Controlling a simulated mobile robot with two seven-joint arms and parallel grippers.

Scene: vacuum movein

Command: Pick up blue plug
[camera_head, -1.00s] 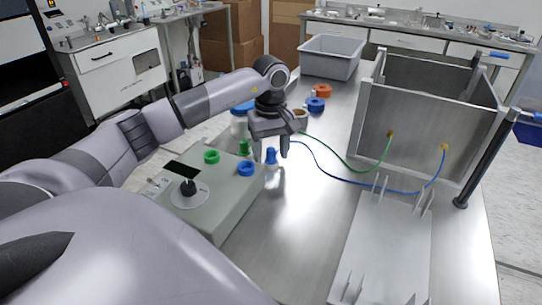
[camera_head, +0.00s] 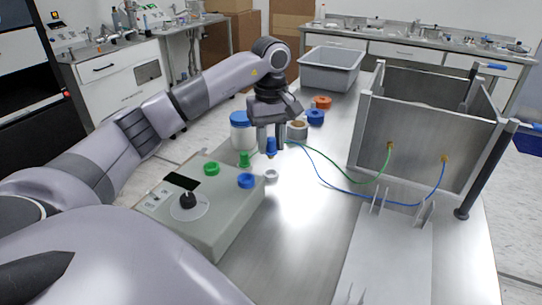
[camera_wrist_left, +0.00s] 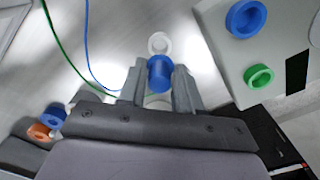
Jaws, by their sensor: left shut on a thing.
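The blue plug (camera_head: 271,145) is between the fingers of my left gripper (camera_head: 271,151), which is shut on it. The plug hangs upright above the metal table, over a small white ring (camera_head: 271,175). In the left wrist view the blue plug (camera_wrist_left: 160,75) sits between the two fingertips (camera_wrist_left: 160,70), with the white ring (camera_wrist_left: 159,43) just beyond it. A blue cable (camera_head: 325,178) runs from the metal box toward the plug; where it joins is hard to see. My right gripper is not in view.
The open metal box (camera_head: 415,145) is at right.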

